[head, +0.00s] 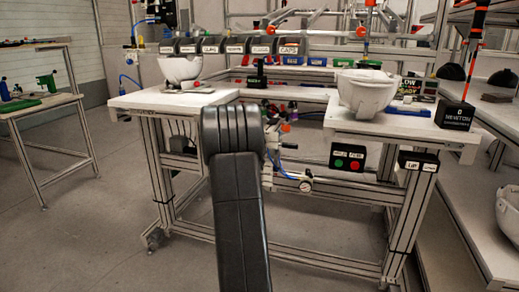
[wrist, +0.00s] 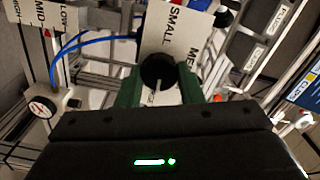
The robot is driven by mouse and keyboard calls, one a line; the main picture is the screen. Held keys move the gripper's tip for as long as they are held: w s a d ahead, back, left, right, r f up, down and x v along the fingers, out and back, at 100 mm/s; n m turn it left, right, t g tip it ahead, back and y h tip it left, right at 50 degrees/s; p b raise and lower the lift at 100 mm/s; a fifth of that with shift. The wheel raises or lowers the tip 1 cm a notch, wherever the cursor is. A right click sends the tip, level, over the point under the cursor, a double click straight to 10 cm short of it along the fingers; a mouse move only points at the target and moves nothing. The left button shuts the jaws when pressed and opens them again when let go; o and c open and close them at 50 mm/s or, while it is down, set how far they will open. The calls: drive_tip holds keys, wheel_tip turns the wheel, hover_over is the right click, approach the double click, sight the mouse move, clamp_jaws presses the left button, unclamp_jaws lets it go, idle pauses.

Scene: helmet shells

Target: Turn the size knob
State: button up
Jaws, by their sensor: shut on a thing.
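The size knob (wrist: 158,70) is round and black with a pale pointer line, in the middle of the wrist view. It sits on a white label plate (wrist: 181,30) that reads SMALL and MED, with a third word mostly hidden. The pointer line runs toward the lower edge of the picture. My gripper (wrist: 159,86) has green fingers on both sides of the knob and is shut on it. In the head view my black arm hides the gripper and the knob.
A white workbench (head: 195,98) carries a white helmet shell (head: 182,69) at left and another shell (head: 366,92) at right. A pressure gauge (head: 305,186) and a red and green button box (head: 347,157) hang below. A blue hose (wrist: 95,38) runs beside the plate.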

idle(0.3)
drive_tip(key=o, duration=1)
drive_tip(key=shift+c, duration=0.2)
drive_tip(key=v, duration=1.4)
drive_tip(key=shift+p, duration=0.35)
drive_tip(key=shift+w+d, duration=0.1)
drive_tip(key=shift+w, duration=0.05)
